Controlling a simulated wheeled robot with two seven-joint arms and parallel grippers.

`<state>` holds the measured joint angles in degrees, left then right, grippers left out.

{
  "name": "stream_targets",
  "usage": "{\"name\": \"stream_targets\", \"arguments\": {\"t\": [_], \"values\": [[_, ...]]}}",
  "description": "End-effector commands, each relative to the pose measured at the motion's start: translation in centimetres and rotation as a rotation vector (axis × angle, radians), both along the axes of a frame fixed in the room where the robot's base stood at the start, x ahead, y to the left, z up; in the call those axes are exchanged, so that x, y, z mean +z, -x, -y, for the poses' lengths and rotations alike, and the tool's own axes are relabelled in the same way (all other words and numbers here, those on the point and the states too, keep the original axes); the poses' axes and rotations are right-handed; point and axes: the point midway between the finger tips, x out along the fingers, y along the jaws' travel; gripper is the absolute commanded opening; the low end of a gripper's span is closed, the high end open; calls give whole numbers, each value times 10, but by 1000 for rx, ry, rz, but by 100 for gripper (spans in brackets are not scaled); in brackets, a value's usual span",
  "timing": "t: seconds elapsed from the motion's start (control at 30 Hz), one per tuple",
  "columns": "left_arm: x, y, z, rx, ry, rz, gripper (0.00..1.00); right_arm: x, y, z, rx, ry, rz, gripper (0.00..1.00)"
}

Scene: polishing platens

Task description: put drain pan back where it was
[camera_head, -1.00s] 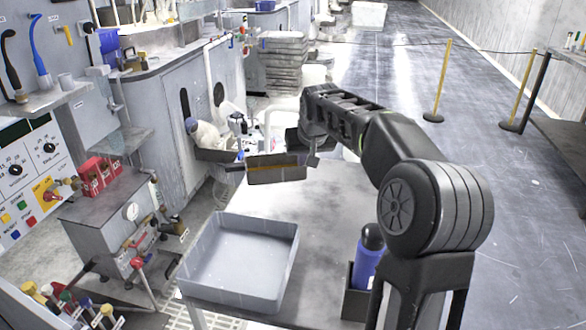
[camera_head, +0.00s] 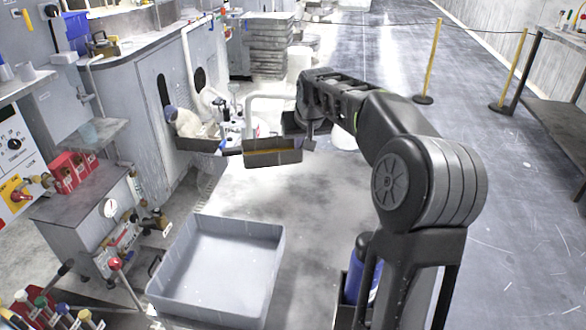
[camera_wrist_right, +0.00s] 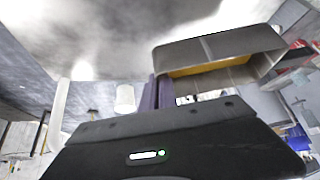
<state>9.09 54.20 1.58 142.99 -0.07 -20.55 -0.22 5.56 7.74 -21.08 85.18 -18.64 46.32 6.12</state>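A small grey open pan with a yellow strip inside, seemingly the drain pan (camera_head: 272,155), is at the far end of the table in the head view. It is large in the wrist view (camera_wrist_right: 218,52), upper right, tilted there. My right gripper (camera_head: 309,138) is at the pan's right end. In the wrist view its dark fingers (camera_wrist_right: 158,92) look closed at the pan's near edge. The exact contact is partly hidden. The pan appears off the surface, though the gap beneath it is unclear. My left gripper is out of view.
A large empty grey tray (camera_head: 218,268) sits at the table's near left. A blue bottle (camera_head: 362,278) stands in a dark holder behind my right arm. Another dark tray (camera_head: 198,145) and a machine cabinet (camera_head: 140,100) are at left. The table's middle (camera_head: 290,200) is clear.

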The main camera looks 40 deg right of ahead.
Motion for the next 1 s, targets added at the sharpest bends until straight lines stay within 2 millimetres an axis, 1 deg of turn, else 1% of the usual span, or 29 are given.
{"name": "stream_targets", "arguments": {"t": [0.03,0.13,0.47,0.57,0.7,0.77,1.0], "values": [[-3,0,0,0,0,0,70,-11,1,0,0,-1,-3,0],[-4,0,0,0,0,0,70,-23,0,0,1,-1,0,0],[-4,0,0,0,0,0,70,-26,0,0,1,0,1,0],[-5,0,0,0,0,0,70,-34,0,0,1,-1,0,0],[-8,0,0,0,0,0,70,-54,0,-1,1,-2,-1,0],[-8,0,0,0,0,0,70,-61,0,0,1,-2,-1,0],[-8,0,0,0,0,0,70,-63,0,0,0,0,2,0]]}}
